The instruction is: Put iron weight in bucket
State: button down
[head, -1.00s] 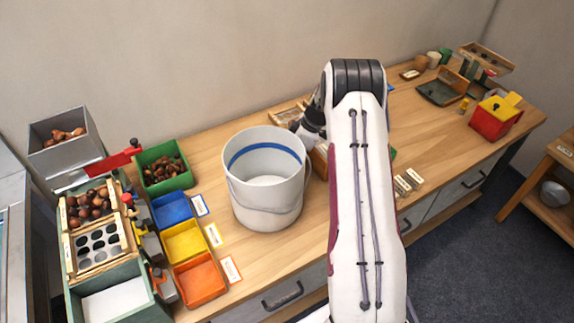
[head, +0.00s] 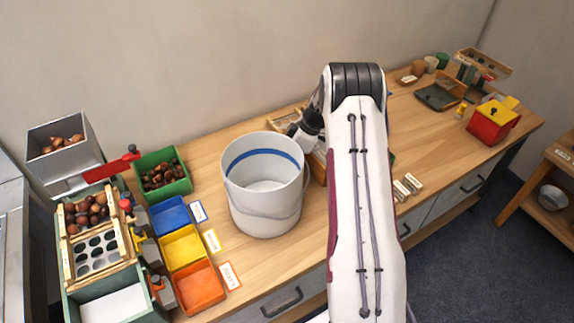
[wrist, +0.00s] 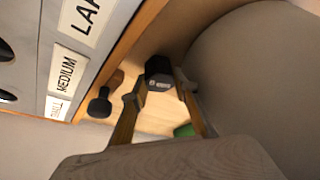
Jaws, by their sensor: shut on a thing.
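The white bucket (head: 262,212) with a blue band inside stands upright on the workbench in the head view. It looks empty from here. Its large grey wall (wrist: 260,75) fills the right of the wrist view. My gripper (wrist: 158,86) is shut on a small dark iron weight (wrist: 158,68) with a pale mark on its end. The held weight is beside the bucket wall, outside the bucket. In the head view my gripper's fingers and the weight are hidden behind my arm and the bucket.
A wooden rack with labels such as MEDIUM (wrist: 68,72) and a dark knob-shaped object (wrist: 100,106) are close by in the wrist view. Blue, yellow and orange trays (head: 200,287) and a green chestnut bin (head: 163,186) stand left of the bucket.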

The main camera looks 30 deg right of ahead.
aim_at(287, 142)
notch_tip(287, 142, up, 9)
dwell(0.5)
dwell(0.3)
dwell(0.5)
